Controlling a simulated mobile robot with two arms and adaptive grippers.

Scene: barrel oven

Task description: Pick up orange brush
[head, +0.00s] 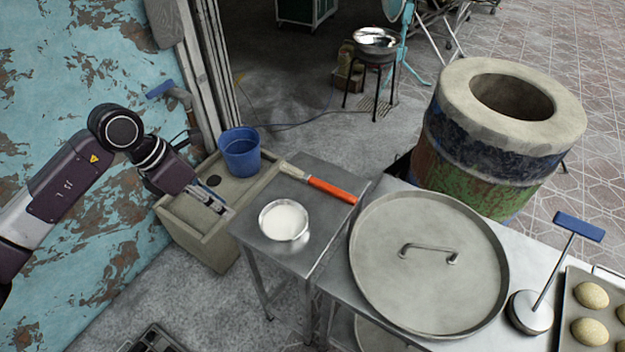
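The orange brush (332,190) lies on a small metal table (262,262) near its back edge. Its orange handle points right and its pale bristles point left. My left gripper (226,209) is at the table's left edge, left of the brush and apart from it. Its fingers look close together, with nothing seen between them, but their gap is too small to judge. My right gripper is not in view.
A bowl of white contents (284,220) stands in front of the brush. A large round lid (430,285) with a handle lies to the right. A blue bucket (239,152) stands behind the gripper. A barrel oven (480,160) and a dough tray (568,318) are further right.

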